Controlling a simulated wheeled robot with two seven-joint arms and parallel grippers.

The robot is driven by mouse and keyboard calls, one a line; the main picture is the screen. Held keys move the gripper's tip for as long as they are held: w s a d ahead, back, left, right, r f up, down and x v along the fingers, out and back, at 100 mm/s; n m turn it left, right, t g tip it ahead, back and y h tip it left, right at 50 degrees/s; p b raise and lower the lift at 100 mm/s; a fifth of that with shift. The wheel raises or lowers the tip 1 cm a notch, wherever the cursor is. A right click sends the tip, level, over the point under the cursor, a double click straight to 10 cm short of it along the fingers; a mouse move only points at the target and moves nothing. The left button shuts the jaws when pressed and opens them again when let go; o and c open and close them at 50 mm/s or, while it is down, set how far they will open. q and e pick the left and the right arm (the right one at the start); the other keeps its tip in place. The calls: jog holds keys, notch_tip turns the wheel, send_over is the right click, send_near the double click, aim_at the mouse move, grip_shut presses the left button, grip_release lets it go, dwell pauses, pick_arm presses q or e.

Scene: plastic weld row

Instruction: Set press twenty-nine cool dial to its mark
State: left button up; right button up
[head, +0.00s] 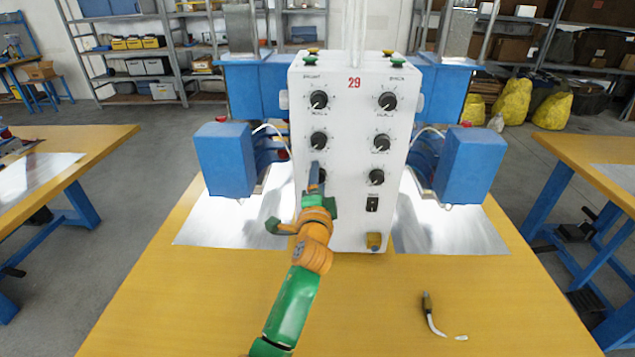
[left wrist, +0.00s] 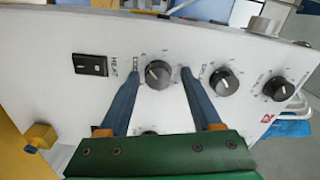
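The white press panel (head: 345,215) stands on the table with a red 29 on it. The cool dial (left wrist: 159,75) is the black knob labelled COOL, beside the HEAT switch (left wrist: 90,65) in the left wrist view. In the head view my left gripper (head: 317,168) covers most of this dial. My right gripper is not in view.
Other black dials sit close by, such as the middle left dial (head: 318,140) and lowest right dial (head: 376,177). A yellow knob (head: 374,240) juts from the panel's lower right. Blue units (head: 225,160) flank it. A small cable piece (head: 428,308) lies front right on the table.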

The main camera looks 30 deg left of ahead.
pick_arm(q)
jog(key=shift+f, duration=0.1)
jog(key=v, duration=0.7)
jog(key=shift+b, duration=0.45)
